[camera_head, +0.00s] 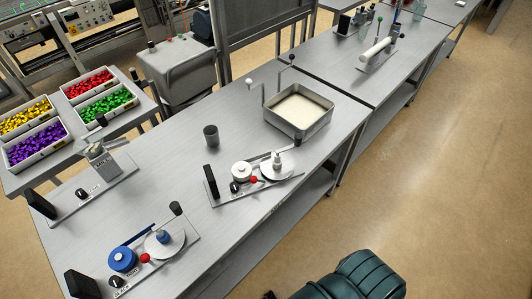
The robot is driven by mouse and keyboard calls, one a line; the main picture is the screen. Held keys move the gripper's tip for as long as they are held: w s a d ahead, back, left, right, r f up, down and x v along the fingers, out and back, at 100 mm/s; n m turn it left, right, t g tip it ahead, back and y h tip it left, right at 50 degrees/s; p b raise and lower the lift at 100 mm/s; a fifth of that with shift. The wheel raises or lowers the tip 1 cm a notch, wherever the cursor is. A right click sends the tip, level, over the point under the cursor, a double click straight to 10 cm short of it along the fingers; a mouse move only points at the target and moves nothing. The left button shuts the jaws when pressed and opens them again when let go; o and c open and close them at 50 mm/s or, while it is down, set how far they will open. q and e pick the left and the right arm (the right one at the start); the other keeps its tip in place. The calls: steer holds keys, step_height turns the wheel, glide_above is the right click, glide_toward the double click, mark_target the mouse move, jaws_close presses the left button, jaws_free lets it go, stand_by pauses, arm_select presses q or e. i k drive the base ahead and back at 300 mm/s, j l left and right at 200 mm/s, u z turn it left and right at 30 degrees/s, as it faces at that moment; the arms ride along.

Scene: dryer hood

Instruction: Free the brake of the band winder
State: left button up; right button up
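Two winder-like devices stand on the long grey table; their small labels are too blurred for me to tell which is the band winder. The nearer winder (163,243) has a blue spool (122,259), a pale disc with a blue hub, a red knob (145,258), a dark dial and an arm with a black end. The farther winder (277,168) has a white spool (241,172), a pale disc with a white hub, a red knob (253,180) and a dark dial. The brake's state cannot be made out. Neither of my grippers is in view.
A dark cup (211,136) and a metal tray with pale contents (325,121) stand behind the farther winder. Another device (102,160) is at the left, near bins of coloured pieces (36,152). A dark teal ridged shape (358,277) is at the bottom. Floor at right is clear.

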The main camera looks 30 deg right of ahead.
mark_target(254, 180)
steer(key=z, duration=1.05)
